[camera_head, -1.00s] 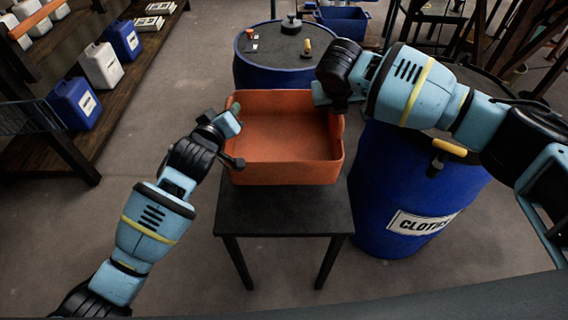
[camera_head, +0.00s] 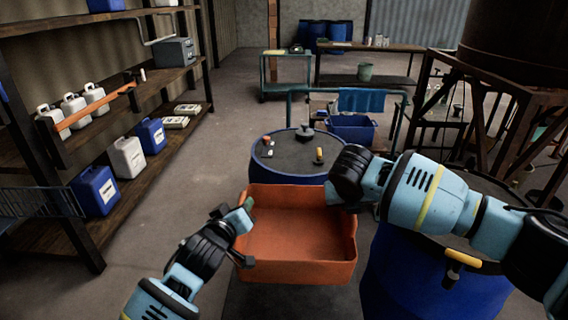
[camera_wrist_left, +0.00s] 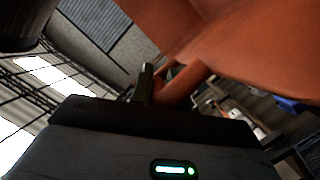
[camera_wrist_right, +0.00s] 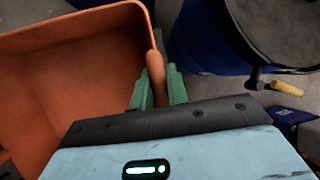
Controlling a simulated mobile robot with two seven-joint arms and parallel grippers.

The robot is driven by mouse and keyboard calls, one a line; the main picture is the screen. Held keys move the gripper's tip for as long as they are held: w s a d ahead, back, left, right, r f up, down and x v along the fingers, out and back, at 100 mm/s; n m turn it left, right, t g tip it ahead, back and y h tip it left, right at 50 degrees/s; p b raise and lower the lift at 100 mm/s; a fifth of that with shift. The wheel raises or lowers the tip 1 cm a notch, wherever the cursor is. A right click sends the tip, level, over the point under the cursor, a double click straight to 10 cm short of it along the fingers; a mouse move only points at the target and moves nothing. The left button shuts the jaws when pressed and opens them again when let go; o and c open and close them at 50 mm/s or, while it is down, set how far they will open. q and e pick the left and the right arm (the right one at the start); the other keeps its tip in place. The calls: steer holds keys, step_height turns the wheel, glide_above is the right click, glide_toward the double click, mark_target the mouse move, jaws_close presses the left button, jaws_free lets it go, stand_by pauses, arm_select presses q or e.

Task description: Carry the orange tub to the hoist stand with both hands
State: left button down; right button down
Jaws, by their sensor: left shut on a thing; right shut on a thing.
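The orange tub (camera_head: 298,268) is level and looks empty inside, in the middle of the head view, above a dark table (camera_head: 275,302). I cannot tell whether its base touches the table. My left gripper (camera_head: 246,232) is shut on its left side; in the left wrist view the orange edge (camera_wrist_left: 186,84) lies at the fingers. My right gripper (camera_head: 336,192) is shut on its right side, largely hidden by the wrist. In the right wrist view the green fingers (camera_wrist_right: 158,88) straddle the rim of the tub (camera_wrist_right: 75,28). I cannot tell which thing is the hoist stand.
A blue drum (camera_head: 285,160) with small things on its lid stands just behind the tub. Another blue drum (camera_head: 420,275) stands close at the right, under my right arm. Shelves with jugs (camera_head: 128,157) line the left. A dark steel frame (camera_head: 515,110) stands right. Open floor (camera_head: 205,200) lies left.

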arm_select(q)
steer(key=shift+r, duration=0.1)
arm_select(e)
steer(key=shift+s+r, duration=0.1)
